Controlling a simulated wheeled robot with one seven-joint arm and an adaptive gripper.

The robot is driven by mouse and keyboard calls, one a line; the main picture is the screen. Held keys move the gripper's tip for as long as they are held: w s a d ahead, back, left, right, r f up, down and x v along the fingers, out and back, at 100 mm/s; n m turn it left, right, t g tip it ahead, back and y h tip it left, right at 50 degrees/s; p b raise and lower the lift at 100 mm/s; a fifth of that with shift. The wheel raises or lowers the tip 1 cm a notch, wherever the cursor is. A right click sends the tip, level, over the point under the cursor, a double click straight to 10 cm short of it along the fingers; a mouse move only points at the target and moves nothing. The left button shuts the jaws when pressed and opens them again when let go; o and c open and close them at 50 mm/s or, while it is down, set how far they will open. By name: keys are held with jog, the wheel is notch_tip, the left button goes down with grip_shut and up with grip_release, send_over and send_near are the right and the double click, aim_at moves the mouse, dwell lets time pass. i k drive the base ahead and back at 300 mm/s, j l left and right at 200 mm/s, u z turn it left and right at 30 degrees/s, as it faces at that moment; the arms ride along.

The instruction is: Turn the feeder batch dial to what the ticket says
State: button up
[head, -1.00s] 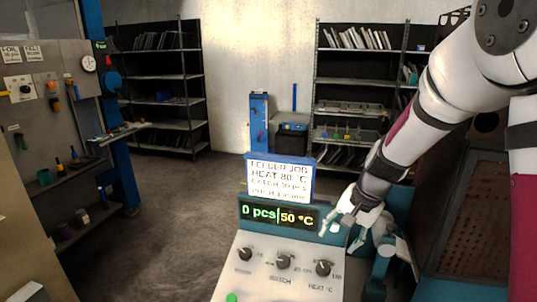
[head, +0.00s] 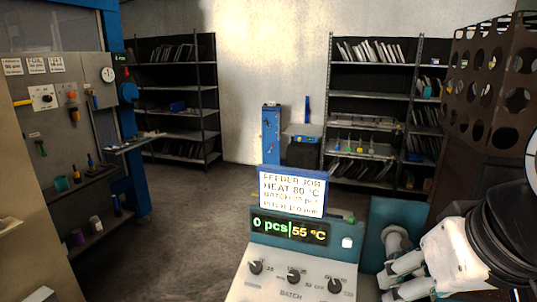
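The feeder panel (head: 247,285) stands at the bottom centre in the head view. Its batch dial (head: 293,275) is the middle black knob, with BATCH printed below it. A left knob (head: 255,267) and a right knob (head: 334,285) flank it. The display (head: 290,229) reads 0 pcs and 55 °C. The ticket (head: 292,193) above it reads FEEDER JOB, HEAT 80 °C; the batch figure and the last line are too blurred to read surely. My gripper (head: 387,285) is at the lower right, right of the right knob and apart from the dials. Its finger opening is unclear.
A brown perforated rack (head: 482,110) rises at the right, behind my arm. A tool board (head: 50,125) stands at the left. Dark shelves (head: 175,98) and a blue post (head: 271,135) are at the back. The floor left of the panel is clear.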

aim_at(293, 276)
jog(key=l+u, duration=0.2)
jog(key=u, duration=0.2)
jog(key=l+u, duration=0.2)
jog(key=u, duration=0.15)
jog(key=k+l+u, duration=0.1)
jog(key=u, duration=0.3)
jog(key=l, duration=0.1)
